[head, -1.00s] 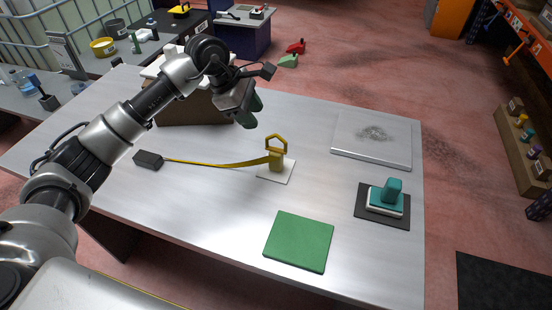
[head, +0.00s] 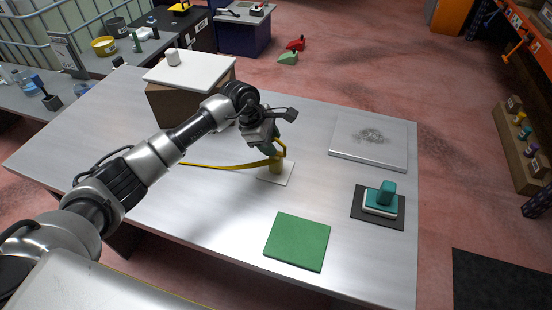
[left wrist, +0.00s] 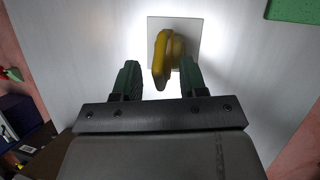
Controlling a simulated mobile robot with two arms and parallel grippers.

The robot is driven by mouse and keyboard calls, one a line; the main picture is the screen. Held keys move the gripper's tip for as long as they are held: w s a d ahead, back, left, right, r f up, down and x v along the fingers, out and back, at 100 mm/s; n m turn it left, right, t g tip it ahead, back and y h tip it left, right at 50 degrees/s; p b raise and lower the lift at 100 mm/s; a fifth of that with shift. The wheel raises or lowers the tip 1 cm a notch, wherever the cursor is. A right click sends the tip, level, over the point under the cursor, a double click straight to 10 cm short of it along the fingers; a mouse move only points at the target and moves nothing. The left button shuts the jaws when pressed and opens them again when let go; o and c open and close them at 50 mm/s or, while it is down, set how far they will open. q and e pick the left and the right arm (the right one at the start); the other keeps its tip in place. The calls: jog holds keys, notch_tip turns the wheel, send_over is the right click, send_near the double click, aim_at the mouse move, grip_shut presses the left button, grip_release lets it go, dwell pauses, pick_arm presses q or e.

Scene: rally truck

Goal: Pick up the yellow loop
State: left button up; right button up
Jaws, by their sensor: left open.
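The yellow loop (head: 282,148) stands up from a yellow base on a white square plate (head: 288,177) on the metal table. A yellow strap (head: 220,166) runs left from it, partly hidden behind my left arm. My left gripper (head: 273,146) is close to the loop and hides part of it. In the left wrist view the loop (left wrist: 160,62) shows just beyond and between the two green fingertips (left wrist: 160,78), and the gripper is open and empty. Whether a finger touches the loop cannot be told. My right gripper is not in view.
A green square mat (head: 297,242) lies at the front. A teal-handled block (head: 385,196) sits on a dark mat at the right, with a grey plate (head: 370,150) behind it. A white-topped box (head: 190,68) stands at the back left.

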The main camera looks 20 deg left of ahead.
pick_arm(q)
grip_shut()
dwell(0.6)
